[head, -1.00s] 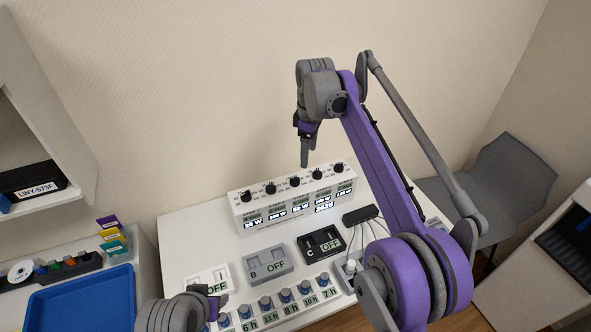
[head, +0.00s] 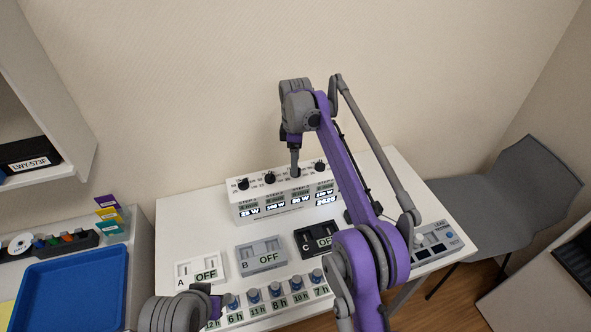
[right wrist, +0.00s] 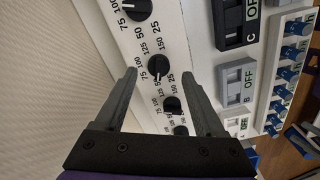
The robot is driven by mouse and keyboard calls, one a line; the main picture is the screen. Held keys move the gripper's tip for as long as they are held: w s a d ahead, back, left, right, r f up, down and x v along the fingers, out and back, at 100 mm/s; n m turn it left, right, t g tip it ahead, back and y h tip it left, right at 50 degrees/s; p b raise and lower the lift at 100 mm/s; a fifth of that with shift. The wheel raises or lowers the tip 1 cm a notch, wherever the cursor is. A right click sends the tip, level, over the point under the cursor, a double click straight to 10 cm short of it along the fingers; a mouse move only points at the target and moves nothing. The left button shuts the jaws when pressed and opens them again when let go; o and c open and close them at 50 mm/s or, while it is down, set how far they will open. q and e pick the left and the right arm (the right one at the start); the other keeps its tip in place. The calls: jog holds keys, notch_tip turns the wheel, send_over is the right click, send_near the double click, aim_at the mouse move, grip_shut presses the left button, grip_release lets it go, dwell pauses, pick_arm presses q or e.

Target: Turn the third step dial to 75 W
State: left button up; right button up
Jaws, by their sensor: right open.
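The white step-dial unit (head: 286,215) stands at the back of the white table, with a row of black dials and lit displays. The third step dial (right wrist: 158,66) is black; in the head view my right gripper (head: 295,172) covers it. In the right wrist view my right gripper (right wrist: 161,74) is open, one finger on each side of this dial, gaps showing. Whether the fingers reach down to its height I cannot tell. The display under it (head: 300,199) seems to read 50 W. My left gripper (head: 208,290) is at the bottom left, its jaws unclear.
Switch boxes A (head: 202,270), B (head: 261,255) and C (head: 318,238) show OFF in front of the unit. A row of blue-topped knobs (head: 275,291) lies nearer. A blue tray (head: 72,290) is at left, a grey chair (head: 500,190) at right.

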jog(key=shift+f, duration=1.35)
grip_shut()
